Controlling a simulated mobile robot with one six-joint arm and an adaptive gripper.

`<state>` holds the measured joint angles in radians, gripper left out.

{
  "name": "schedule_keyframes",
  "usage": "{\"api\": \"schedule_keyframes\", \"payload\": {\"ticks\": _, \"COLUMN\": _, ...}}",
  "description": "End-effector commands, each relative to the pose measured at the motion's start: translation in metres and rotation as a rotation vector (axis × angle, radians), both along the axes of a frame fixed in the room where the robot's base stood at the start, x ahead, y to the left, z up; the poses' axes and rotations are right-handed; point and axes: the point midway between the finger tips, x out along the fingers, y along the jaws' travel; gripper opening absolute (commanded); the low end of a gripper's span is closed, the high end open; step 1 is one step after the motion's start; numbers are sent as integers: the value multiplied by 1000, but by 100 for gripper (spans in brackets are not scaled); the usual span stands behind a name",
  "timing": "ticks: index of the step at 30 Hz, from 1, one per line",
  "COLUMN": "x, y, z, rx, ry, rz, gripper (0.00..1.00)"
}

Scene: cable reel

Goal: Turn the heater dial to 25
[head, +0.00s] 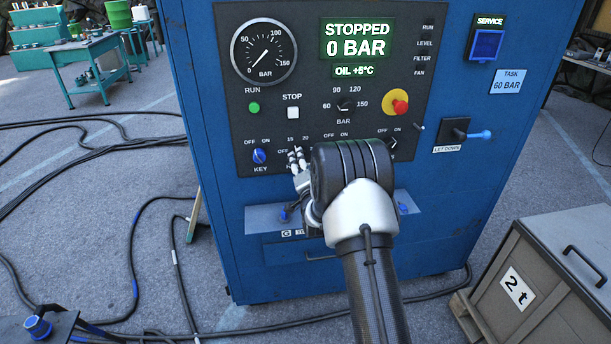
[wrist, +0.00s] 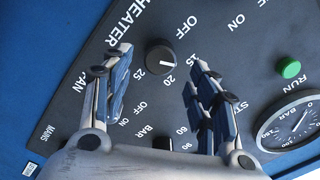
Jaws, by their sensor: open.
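The heater dial (wrist: 161,56) is a round black knob with a white mark, beside the labels 15, 20 and 25 in the wrist view. My gripper (wrist: 159,57) is open and empty. In the wrist view its fingertips lie on either side of the dial, with space on both sides. I see no contact, and the remaining distance to the panel is hard to tell. In the head view my gripper (head: 297,158) is at the lower panel and hides the dial and part of its scale.
A blue key switch (head: 259,156) sits left of my gripper. The BAR selector (head: 346,105) and red stop knob (head: 400,103) are above. The green run button (head: 254,107) is upper left. The display (head: 357,50) reads STOPPED, 0 BAR, OIL +5°C. A grey crate (head: 548,270) stands lower right.

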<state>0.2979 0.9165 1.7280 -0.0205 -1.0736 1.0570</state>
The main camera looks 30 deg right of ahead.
Motion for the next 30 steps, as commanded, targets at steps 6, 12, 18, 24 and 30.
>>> {"api": "schedule_keyframes", "payload": {"ticks": 6, "x": -42, "y": 12, "z": 1, "rx": 0, "ry": 1, "rz": 0, "gripper": 54}}
{"api": "schedule_keyframes", "payload": {"ticks": 12, "x": -63, "y": 18, "z": 1, "rx": 0, "ry": -1, "rz": 0, "gripper": 54}}
{"api": "schedule_keyframes", "payload": {"ticks": 18, "x": -67, "y": 19, "z": 0, "rx": 0, "ry": 0, "rz": 0, "gripper": 54}}
{"api": "schedule_keyframes", "payload": {"ticks": 24, "x": -66, "y": 20, "z": 0, "rx": -2, "ry": 1, "rz": 1, "gripper": 54}}
{"api": "schedule_keyframes", "payload": {"ticks": 30, "x": -69, "y": 36, "z": 0, "rx": -98, "ry": 32, "rz": 22, "gripper": 54}}
